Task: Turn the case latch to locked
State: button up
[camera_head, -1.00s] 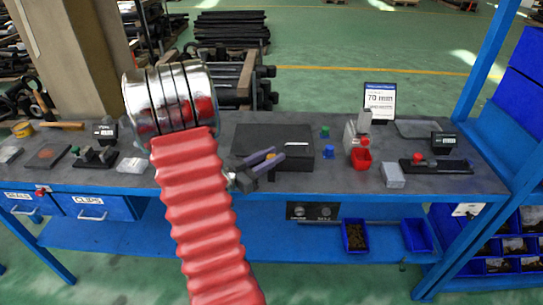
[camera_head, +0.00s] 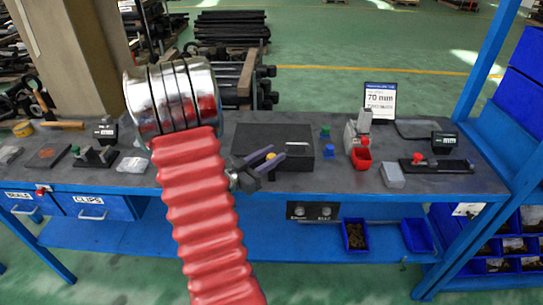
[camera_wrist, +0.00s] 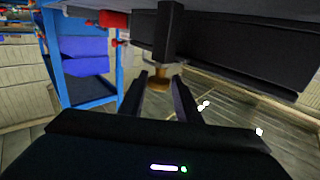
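The black case (camera_head: 297,135) lies on the middle of the bench, and its dark side fills the upper right of the wrist view (camera_wrist: 245,45). The latch shows in the wrist view as a brass knob (camera_wrist: 160,82) beside a dark upright bar (camera_wrist: 171,35). In the head view a small yellow spot of it (camera_head: 271,156) shows between my fingers. My gripper (camera_head: 275,154) is open at the near side of the case. In the wrist view its fingertips (camera_wrist: 160,77) lie on either side of the knob with gaps visible. I cannot tell the latch's setting.
Left on the bench are a device with a green knob (camera_head: 93,155) and a dark box with a display (camera_head: 106,130). My red-sleeved arm hides part of the bench.

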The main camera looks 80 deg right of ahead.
jog(key=shift+o, duration=1.4)
jog(key=shift+a, duration=0.15)
jog(key=v, duration=1.3)
jog(key=shift+w+a, duration=0.25)
jog(key=shift+f, duration=0.1)
jog(key=shift+w, duration=0.1)
